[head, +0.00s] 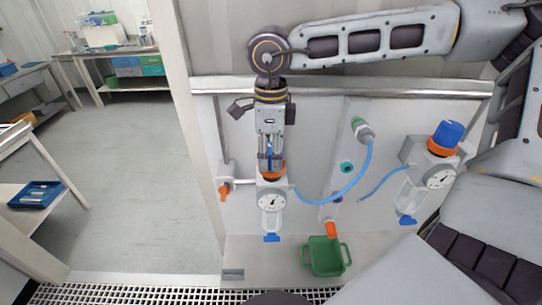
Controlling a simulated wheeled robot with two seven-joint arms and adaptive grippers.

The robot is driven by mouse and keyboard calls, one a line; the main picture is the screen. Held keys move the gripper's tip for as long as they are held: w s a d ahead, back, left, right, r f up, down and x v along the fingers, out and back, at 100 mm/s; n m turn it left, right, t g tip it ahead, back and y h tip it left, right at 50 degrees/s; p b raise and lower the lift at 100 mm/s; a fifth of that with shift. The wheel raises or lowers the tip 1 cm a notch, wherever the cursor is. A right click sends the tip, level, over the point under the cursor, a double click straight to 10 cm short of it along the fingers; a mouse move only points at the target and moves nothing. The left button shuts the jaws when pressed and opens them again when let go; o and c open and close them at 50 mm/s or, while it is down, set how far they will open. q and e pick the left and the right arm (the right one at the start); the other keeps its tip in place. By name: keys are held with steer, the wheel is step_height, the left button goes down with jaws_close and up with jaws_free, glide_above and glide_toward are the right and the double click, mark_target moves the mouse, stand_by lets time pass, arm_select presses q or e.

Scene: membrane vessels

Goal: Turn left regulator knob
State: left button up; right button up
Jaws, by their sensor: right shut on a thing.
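The left regulator (271,201) is mounted on the panel, with a round dial, a clear bowl below it and a blue tip at the bottom. My right gripper (271,163) points down onto its top from above. The fingers are shut on the left regulator's knob, which is mostly hidden; a little blue shows between them, just above an orange ring. My left gripper is not in view.
A right regulator (440,178) with a blue knob (447,133) stands to the right. A blue hose (352,190) runs from the left regulator to a fitting (361,129). A green tub (325,256) sits below. Open floor lies left.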

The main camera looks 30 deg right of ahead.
steer(key=shift+n+b, duration=0.55)
steer(key=shift+n, duration=0.45)
steer(key=n+b, duration=0.1)
steer(key=n, duration=0.1)
steer(key=shift+n, duration=0.4)
steer(key=shift+n+b, duration=0.3)
steer(key=shift+n, duration=1.5)
steer(key=shift+s+n+b, duration=0.1)
steer(key=shift+n+b, duration=0.2)
steer(key=shift+n, duration=0.3)
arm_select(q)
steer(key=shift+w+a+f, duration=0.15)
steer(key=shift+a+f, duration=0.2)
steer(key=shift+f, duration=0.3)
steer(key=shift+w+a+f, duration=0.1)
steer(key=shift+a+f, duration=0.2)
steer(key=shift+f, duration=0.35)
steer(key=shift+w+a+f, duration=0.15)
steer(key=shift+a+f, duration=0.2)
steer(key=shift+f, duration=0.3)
arm_select(e)
steer(key=shift+n, duration=0.9)
steer(key=o, duration=1)
